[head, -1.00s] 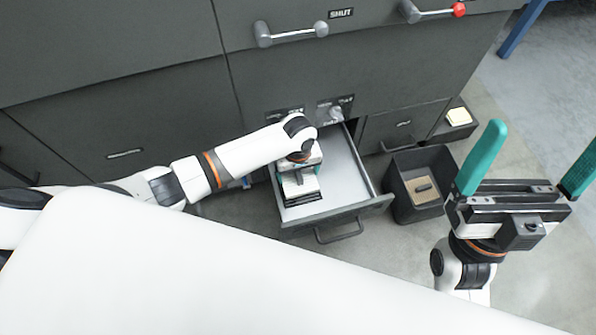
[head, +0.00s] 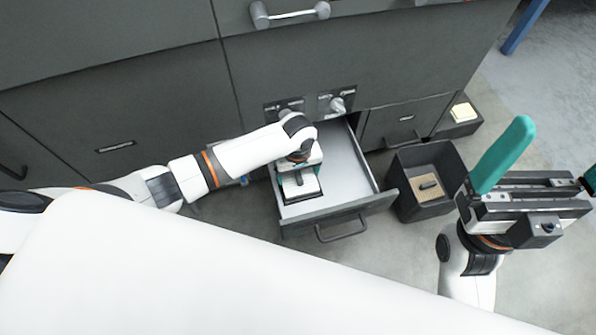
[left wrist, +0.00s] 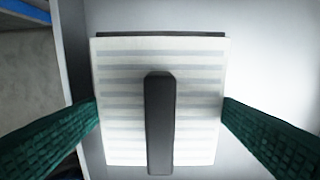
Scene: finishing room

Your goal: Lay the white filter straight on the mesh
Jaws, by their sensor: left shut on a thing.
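The white filter (left wrist: 120,130) is a pleated, near-square pad with a dark grip bar (left wrist: 160,120) along its middle. My left gripper (left wrist: 160,106) is shut on it, with the green fingers at its left and right edges. In the head view the filter (head: 303,189) is inside the open drawer, partly hidden by my left wrist. A dark edge (left wrist: 160,34), perhaps the mesh or its frame, shows past the filter's far side; the mesh is otherwise covered. I cannot tell whether the filter touches it. My right gripper (head: 553,157) is open and empty at the right.
A small tray (head: 462,129) with a cream block stands behind.

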